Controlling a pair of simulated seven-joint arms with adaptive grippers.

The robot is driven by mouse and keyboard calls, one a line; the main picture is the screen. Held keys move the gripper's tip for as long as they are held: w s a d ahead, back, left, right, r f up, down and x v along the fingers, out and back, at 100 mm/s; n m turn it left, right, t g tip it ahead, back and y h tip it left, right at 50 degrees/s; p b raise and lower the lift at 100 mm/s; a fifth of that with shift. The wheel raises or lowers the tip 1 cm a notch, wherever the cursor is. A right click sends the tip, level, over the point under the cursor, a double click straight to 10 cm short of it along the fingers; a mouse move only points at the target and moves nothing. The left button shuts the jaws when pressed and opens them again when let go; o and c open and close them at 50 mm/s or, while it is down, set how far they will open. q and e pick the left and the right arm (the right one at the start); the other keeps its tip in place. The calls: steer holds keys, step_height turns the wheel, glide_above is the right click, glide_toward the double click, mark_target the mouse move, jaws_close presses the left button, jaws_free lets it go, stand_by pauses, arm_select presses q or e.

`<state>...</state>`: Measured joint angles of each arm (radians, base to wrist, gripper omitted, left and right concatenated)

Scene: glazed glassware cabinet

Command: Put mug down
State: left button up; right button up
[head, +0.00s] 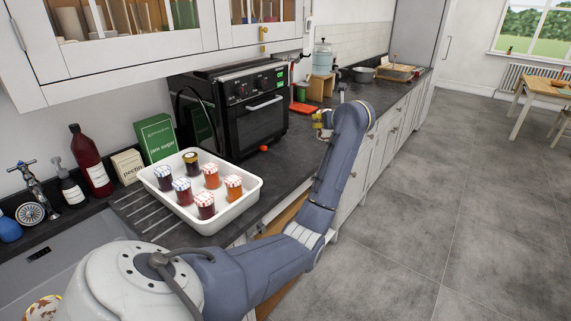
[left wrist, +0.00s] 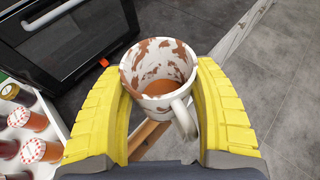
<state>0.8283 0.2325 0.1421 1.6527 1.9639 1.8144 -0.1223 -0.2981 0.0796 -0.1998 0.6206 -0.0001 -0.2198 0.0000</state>
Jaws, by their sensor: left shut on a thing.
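A white mug (left wrist: 158,68) with brown smears and some brown stuff inside sits between the yellow fingers of my left gripper (left wrist: 160,72). A finger presses on each side of it. Its handle points to the lower right in the left wrist view, and its mouth faces the camera. In the head view my left gripper (head: 321,124) is by the front edge of the worktop, right of the oven, largely hidden behind my arm. The mug cannot be made out clearly there. My right gripper is not in view.
The dark worktop (head: 284,165) has free room before the black oven (head: 252,108). A small red-orange item (head: 264,148) lies there. A white tray (head: 222,222) holds several jam jars. A red board (head: 303,108) and a pot (head: 363,74) stand further back.

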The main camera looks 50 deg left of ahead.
arm_select(q)
steer(key=s+a+n+g+y, duration=0.1)
steer(key=s+a+n+g, duration=0.1)
steer(key=a, duration=0.6)
steer(key=s+a+n+g+y, duration=0.1)
steer(key=s+a+n+g, duration=0.15)
steer(key=a, duration=0.55)
steer(key=f, duration=1.8)
steer(key=shift+w+a+f, duration=0.1)
steer(key=shift+w+f, duration=0.25)
steer(key=shift+f, duration=0.05)
steer(key=shift+f, duration=0.15)
steer(key=o, duration=1.4)
steer(key=shift+o, duration=0.2)
